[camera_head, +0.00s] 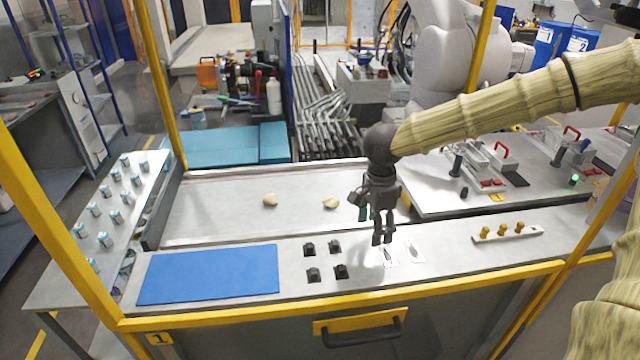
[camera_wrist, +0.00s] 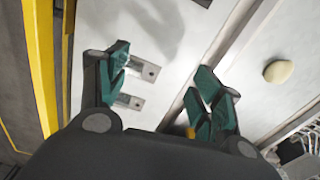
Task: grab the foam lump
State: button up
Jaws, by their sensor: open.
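Two small beige foam lumps lie on the grey recessed tray (camera_head: 215,215) in the head view. One lump (camera_head: 270,200) is nearer the middle of the tray, the other lump (camera_head: 331,203) is farther right, close to my gripper. My gripper (camera_head: 382,238) points down above the bench to the right of and nearer than both lumps. It is open, with nothing between its fingers. In the wrist view one lump (camera_wrist: 279,71) shows at the right, outside the green-padded fingers (camera_wrist: 160,95); I cannot tell which of the two it is.
A blue mat (camera_head: 210,274) lies front left, with several small black blocks (camera_head: 313,275) beside it. Flat metal parts (camera_head: 414,251) lie under my gripper. A strip with yellow knobs (camera_head: 507,234) is at right. Yellow frame posts (camera_head: 163,85) stand around the bench.

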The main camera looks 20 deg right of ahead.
aim_at(331, 202)
jog(key=i, duration=0.85)
